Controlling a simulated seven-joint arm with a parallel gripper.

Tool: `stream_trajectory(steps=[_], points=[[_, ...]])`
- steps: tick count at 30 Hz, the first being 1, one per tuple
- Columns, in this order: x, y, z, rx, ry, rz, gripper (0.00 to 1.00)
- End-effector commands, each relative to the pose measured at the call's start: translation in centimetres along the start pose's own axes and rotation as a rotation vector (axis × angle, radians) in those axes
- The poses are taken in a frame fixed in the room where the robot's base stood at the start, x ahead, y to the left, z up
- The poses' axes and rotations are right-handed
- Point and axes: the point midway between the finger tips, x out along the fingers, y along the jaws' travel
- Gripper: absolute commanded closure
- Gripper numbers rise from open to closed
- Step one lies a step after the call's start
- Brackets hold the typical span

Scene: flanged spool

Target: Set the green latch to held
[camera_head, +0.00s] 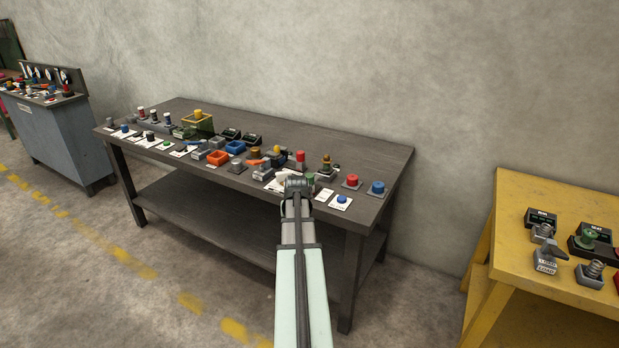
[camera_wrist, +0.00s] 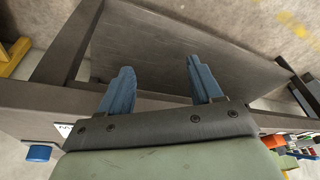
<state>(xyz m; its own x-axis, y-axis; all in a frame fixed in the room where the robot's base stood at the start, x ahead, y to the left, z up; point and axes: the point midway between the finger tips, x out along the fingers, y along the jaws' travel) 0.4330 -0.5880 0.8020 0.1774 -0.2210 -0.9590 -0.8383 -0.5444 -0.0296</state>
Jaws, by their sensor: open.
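My gripper (camera_wrist: 160,67) is open, with two blue fingers apart and nothing between them in the wrist view. In the head view my gripper (camera_head: 297,184) is at the front edge of the dark workbench (camera_head: 350,150), right of its middle. I cannot tell for sure which part is the green latch. A small green part (camera_head: 310,177) shows just beyond my gripper, partly hidden by it. Another small green part (camera_head: 166,144) sits on the bench's left half. Its setting is too small to read.
A red button (camera_head: 352,181) and a blue button (camera_head: 376,187) stand at the bench's right end. A yellow table (camera_head: 540,200) stands at right. The lower shelf (camera_wrist: 160,35) looks bare.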

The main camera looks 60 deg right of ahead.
Motion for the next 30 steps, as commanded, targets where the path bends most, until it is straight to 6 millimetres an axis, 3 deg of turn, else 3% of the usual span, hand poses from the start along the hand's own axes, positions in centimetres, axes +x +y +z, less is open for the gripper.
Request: stream_trajectory(steps=[1, 9, 12, 18, 22, 30], points=[[-1.6, 1.4, -2.1, 0.016, 0.026, 0.003, 0.36], [-9.9, 6.5, -9.7, 0.056, 0.134, 0.012, 0.36], [-12.9, 7.5, -12.1, 0.054, 0.165, 0.013, 0.36], [-17.8, 7.3, -17.2, 0.001, 0.198, -0.003, 0.36], [-17.3, 7.0, -18.7, -0.066, 0.154, -0.025, 0.36], [-17.0, 6.5, -17.5, -0.201, 0.102, -0.043, 0.36]])
